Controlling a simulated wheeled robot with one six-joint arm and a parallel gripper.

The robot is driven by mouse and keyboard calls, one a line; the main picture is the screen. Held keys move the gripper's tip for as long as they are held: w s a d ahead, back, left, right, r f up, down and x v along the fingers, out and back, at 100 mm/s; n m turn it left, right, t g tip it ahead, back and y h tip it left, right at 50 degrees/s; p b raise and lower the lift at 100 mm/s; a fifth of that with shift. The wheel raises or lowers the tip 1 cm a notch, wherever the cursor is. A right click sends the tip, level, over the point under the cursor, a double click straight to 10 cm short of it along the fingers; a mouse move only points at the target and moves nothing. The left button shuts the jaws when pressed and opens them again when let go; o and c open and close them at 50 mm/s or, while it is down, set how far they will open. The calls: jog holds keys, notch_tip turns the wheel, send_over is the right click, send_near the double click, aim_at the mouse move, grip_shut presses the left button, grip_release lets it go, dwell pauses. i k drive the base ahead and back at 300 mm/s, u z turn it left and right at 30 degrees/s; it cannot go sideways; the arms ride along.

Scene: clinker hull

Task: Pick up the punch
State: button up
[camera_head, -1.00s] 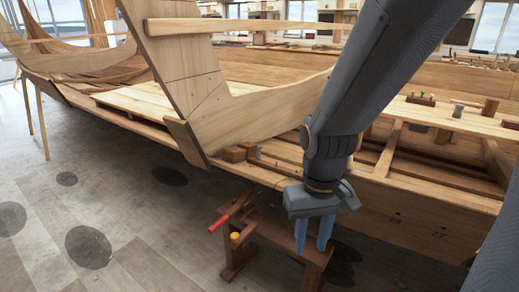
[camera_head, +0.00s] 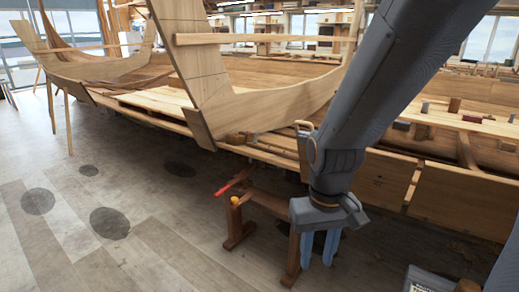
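My gripper (camera_head: 319,246) hangs at the end of my arm, its two blue fingers pointing down with a gap between them. Nothing shows between the fingers. It is in front of a low brown wooden stand (camera_head: 268,202) and overlaps its right part. A red-handled tool (camera_head: 234,183) and a small yellow-topped piece (camera_head: 235,200) show at the stand's left end, left of my gripper and apart from it. I cannot tell which thing is the punch; it may be one of these or be hidden.
The wooden hull (camera_head: 230,108) runs across behind the stand. A plank with several small tools (camera_head: 440,116) lies on it at right. A dark labelled box (camera_head: 432,280) is at the bottom right edge. The grey floor (camera_head: 130,235) at left is open.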

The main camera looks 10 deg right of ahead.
aim_at(255, 141)
jog(key=u, duration=1.05)
jog(key=i, duration=1.45)
jog(key=z, duration=0.4)
jog(key=i, duration=1)
jog(key=z, duration=0.85)
jog(key=i, duration=0.65)
jog(key=z, duration=0.1)
